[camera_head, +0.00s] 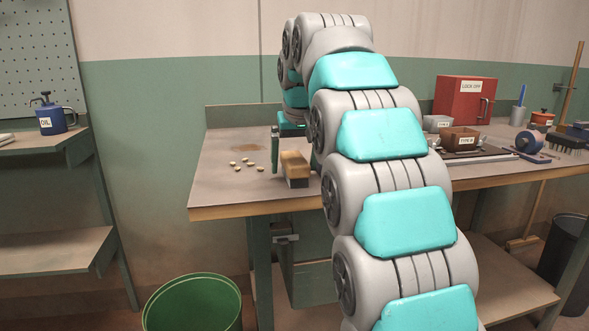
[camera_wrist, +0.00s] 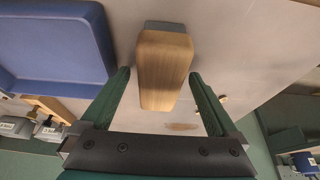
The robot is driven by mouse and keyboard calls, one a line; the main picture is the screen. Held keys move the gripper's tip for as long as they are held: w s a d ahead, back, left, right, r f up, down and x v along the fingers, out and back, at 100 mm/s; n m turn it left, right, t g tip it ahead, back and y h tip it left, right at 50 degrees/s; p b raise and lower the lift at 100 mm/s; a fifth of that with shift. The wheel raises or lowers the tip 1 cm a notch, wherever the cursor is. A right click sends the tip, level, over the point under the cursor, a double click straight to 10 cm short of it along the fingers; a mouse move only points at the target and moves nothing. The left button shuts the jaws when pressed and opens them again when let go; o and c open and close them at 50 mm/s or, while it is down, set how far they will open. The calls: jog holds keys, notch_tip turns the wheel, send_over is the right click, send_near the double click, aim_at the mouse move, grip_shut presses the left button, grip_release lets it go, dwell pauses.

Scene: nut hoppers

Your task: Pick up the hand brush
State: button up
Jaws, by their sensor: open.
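The hand brush (camera_head: 295,165) has a tan wooden block with a grey bristle part. It rests on the workbench near the front edge, left of my arm. In the wrist view the brush (camera_wrist: 163,65) lies between the two green fingers of my gripper (camera_wrist: 160,76), with a visible gap on each side. My gripper is open. In the head view one green finger (camera_head: 275,148) shows just left of the brush; the rest of the gripper is mostly hidden behind my arm.
Several small nuts (camera_head: 248,165) lie on the workbench (camera_head: 215,185) left of the brush. A blue tray (camera_wrist: 50,88) is close by in the wrist view. A red box (camera_head: 463,112) and a brown bin (camera_head: 459,139) stand further right. A green bucket (camera_head: 190,305) is on the floor.

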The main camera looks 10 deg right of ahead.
jog(key=shift+c, duration=0.2)
grip_shut()
dwell(0.6)
